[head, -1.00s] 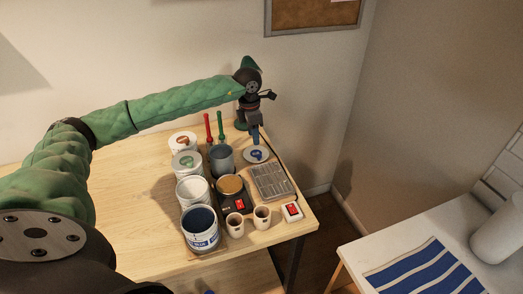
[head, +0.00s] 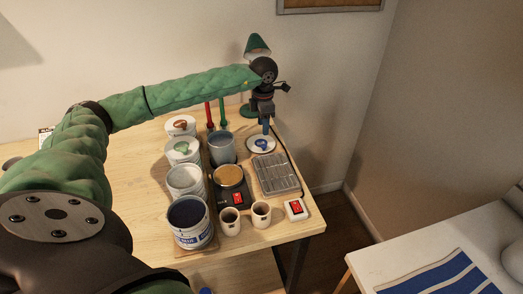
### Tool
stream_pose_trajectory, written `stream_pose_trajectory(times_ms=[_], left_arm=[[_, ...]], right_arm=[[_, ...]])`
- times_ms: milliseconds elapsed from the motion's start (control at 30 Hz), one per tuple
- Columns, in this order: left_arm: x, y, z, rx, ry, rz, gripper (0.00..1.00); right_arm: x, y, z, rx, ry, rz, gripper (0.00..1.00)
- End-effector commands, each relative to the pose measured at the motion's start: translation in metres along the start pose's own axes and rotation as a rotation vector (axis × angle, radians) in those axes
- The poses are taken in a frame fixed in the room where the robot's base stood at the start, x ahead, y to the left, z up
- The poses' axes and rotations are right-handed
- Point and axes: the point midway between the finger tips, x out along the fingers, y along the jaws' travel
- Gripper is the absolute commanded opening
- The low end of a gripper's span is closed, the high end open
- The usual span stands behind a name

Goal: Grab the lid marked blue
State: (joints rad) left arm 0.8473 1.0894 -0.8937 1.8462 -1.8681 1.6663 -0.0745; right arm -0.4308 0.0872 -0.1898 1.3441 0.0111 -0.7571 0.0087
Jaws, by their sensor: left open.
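The lid marked blue (head: 251,148) is a round white disc with a blue mark, lying flat at the back right of the wooden table. My left gripper (head: 266,130) points down with its blue fingertips just above the lid's far side. It is open and holds nothing. Whether the fingertips touch the lid is too small to tell. My right gripper does not show.
Red (head: 208,115) and green (head: 223,110) upright tools stand left of my gripper. A green lamp (head: 257,45) is behind it.

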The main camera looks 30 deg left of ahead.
Motion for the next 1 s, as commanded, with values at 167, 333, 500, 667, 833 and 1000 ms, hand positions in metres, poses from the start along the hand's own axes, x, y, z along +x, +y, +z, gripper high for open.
stream_pose_trajectory(times_ms=[167,333,500,667,833,1000], left_arm=[[0.014,0.0,0.0,0.0,0.0,0.0,0.45],[0.025,0.0,0.0,-0.001,0.002,-0.001,0.45],[0.036,0.0,0.0,-0.001,0.001,-0.001,0.45],[0.041,0.0,0.001,-0.001,0.001,-0.001,0.45],[0.051,0.0,0.001,0.0,0.002,-0.001,0.45],[0.063,0.001,0.003,0.0,0.001,-0.001,0.45]], right_arm=[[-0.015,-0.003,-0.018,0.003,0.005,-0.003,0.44],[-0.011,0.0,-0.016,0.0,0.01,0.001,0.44],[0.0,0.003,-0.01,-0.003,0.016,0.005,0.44],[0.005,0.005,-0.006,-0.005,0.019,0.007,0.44],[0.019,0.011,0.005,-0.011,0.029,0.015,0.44],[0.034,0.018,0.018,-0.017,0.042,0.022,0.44]])
